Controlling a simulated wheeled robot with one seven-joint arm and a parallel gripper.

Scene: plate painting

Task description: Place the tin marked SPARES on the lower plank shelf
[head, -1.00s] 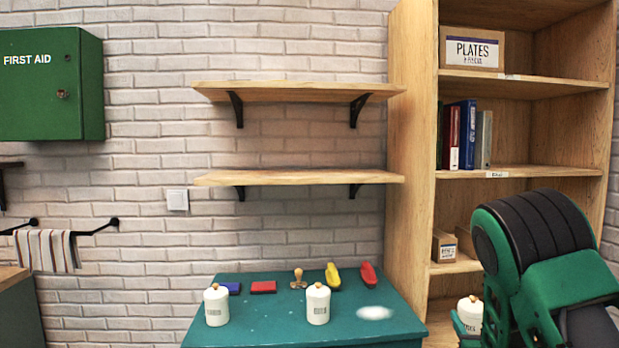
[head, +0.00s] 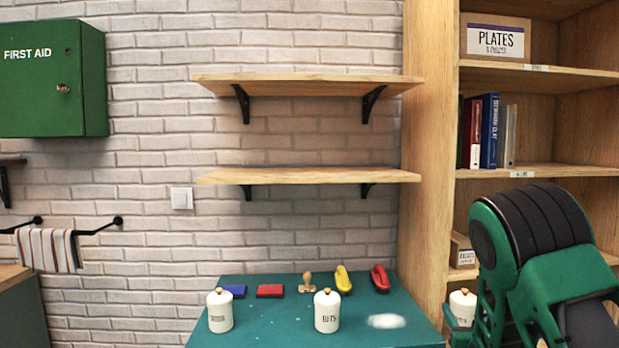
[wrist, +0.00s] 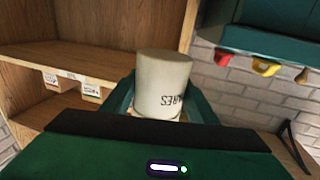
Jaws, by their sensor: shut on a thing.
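The cream tin marked SPARES (wrist: 163,82) is between the fingers of my gripper (wrist: 163,108) in the wrist view, its lettering upside down there. In the head view the same tin (head: 462,304) shows its lid with a wooden knob, just left of my arm and partly hidden by it. My gripper (head: 461,326) is shut on it, low and right of the teal table. The lower plank shelf (head: 308,176) is on the brick wall, higher and to the left, and it is bare.
The upper plank shelf (head: 310,84) is also bare. The teal table (head: 270,330) holds two other cream tins (head: 220,312) (head: 327,312), a stamp (head: 306,283), ink pads and staplers. A wooden bookcase (head: 428,150) stands right of the planks. A light switch (head: 181,198) is left of them.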

